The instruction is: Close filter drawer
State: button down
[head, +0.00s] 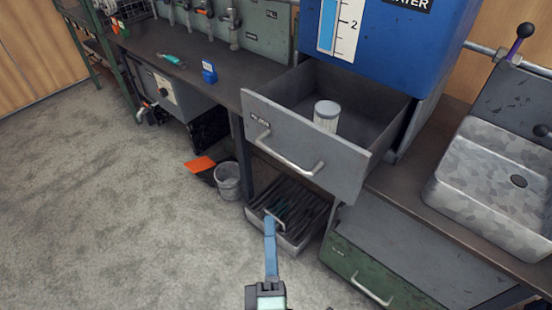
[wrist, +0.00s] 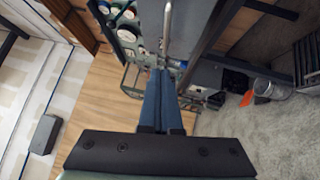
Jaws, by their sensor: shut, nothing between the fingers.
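The grey filter drawer (head: 310,148) stands pulled out under the blue cabinet, its inside showing. A white cylindrical filter (head: 326,115) stands upright in it. A silver bar handle (head: 290,152) runs across the drawer front. My gripper (head: 270,222) is in front of and below the drawer front in the head view, its blue fingers together and empty. In the wrist view the shut fingers (wrist: 163,75) point toward a silver bar (wrist: 167,30) that looks like a handle. I cannot tell whether the fingertips touch anything.
Below the drawer, an open tray (head: 295,240) holds dark items, and my fingers overlap it in view. A green drawer (head: 350,270) stands at the lower right, a sink (head: 490,170) beyond it. A bucket (head: 228,182) is on the floor. The grey floor at left is free.

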jog(key=s, duration=0.1)
send_near(272, 154)
jog(key=w+a, duration=0.2)
jog(key=shift+w+d+r+n+y+p, duration=0.15)
jog(key=shift+w+d+r+n+p, duration=0.15)
jog(key=shift+w+p, duration=0.3)
jog(key=shift+w+d+r+n+y+p, duration=0.15)
jog(key=shift+w+d+p, duration=0.25)
jog(key=shift+w+p, duration=0.2)
jog(key=shift+w+d, duration=0.3)
jog(key=shift+w, duration=0.05)
